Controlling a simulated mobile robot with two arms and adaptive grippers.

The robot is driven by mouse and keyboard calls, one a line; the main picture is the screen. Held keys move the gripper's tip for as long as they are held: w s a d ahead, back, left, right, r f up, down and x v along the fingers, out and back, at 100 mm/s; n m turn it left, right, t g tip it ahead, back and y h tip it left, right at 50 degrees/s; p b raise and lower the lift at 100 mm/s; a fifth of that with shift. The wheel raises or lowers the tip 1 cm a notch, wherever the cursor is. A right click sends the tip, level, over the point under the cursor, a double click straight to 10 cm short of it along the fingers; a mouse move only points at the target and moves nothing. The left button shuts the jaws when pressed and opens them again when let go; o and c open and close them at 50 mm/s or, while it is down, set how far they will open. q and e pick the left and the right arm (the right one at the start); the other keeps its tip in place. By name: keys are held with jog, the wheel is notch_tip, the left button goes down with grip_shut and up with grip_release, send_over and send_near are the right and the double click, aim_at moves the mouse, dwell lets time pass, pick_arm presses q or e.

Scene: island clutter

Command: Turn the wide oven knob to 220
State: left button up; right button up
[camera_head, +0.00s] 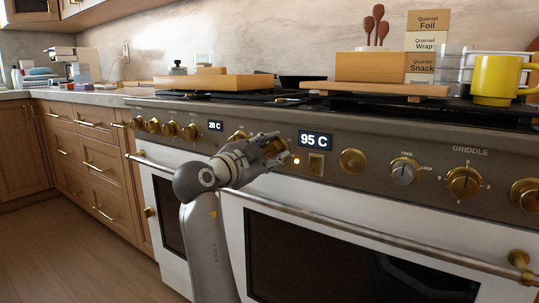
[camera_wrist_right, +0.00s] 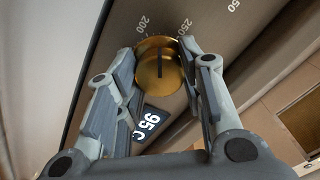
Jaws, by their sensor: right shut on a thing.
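The wide oven knob (camera_wrist_right: 160,66) is a round brass knob with a dark pointer line, on the grey oven panel. In the right wrist view my right gripper (camera_wrist_right: 163,72) has a finger on each side of it and is shut on it. The marks 200 and 250 show above the knob, and its line points up between them. In the head view my right gripper (camera_head: 276,149) covers most of the knob. The display (camera_head: 315,140) beside it reads 95 C. My left gripper is not in view.
A second display (camera_head: 215,126) reads 20 C. Oven door handles (camera_head: 370,237) stick out below. A yellow mug (camera_head: 494,80), a wooden board (camera_head: 374,89) and boxes stand above on the cooktop.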

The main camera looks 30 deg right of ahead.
dwell(0.4)
jog(key=o, duration=1)
jog(key=shift+o, duration=0.2)
